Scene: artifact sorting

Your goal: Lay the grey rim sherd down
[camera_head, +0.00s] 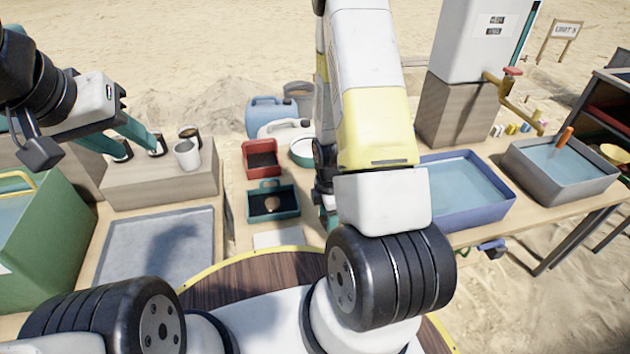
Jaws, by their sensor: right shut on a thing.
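My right gripper (328,217) is mostly hidden behind my own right arm; only a bit of teal finger shows, low beside the teal tray (272,215). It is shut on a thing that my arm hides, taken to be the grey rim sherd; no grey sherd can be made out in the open. A small brownish piece (271,203) lies in the teal tray. My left gripper (140,148) is at the upper left with its two teal fingers apart, over the raised wooden block (160,185), near the grey cups, with nothing seen between its tips.
A red tray (262,172) stands behind the teal one. A white card (277,240) lies in front. A blue water basin (462,215) and a grey basin (590,185) are on the right. A grey mat (155,250) and green crate (40,245) are on the left.

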